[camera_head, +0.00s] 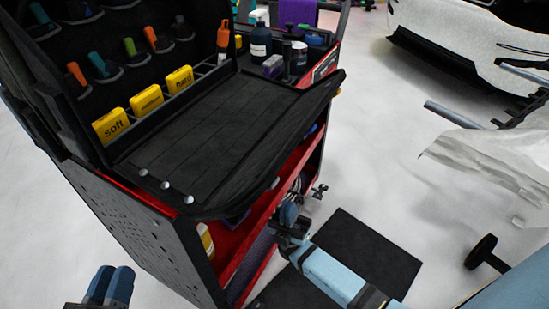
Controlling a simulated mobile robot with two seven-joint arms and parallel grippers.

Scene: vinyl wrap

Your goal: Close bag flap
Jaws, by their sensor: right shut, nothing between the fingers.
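A black tool bag stands open on top of a cart. Its upright panel (105,62) holds several coloured-handled tools and yellow blocks marked "soft" and "hard". The black flap (205,135) lies folded down flat across the cart top, with round metal snaps along its left edge and its far right corner jutting past the cart. My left gripper (109,284) is at the bottom left, apart from the bag, its two blue fingers side by side and shut. My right gripper (289,216) is shut and empty beside the cart's open side, below the flap's front edge.
The red and black cart (150,235) has open shelves with items inside. Bottles (261,40) stand on its back right corner. A dark mat (368,250) lies on the pale floor. A white car (470,40) and a frame with translucent film (490,165) are at the right.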

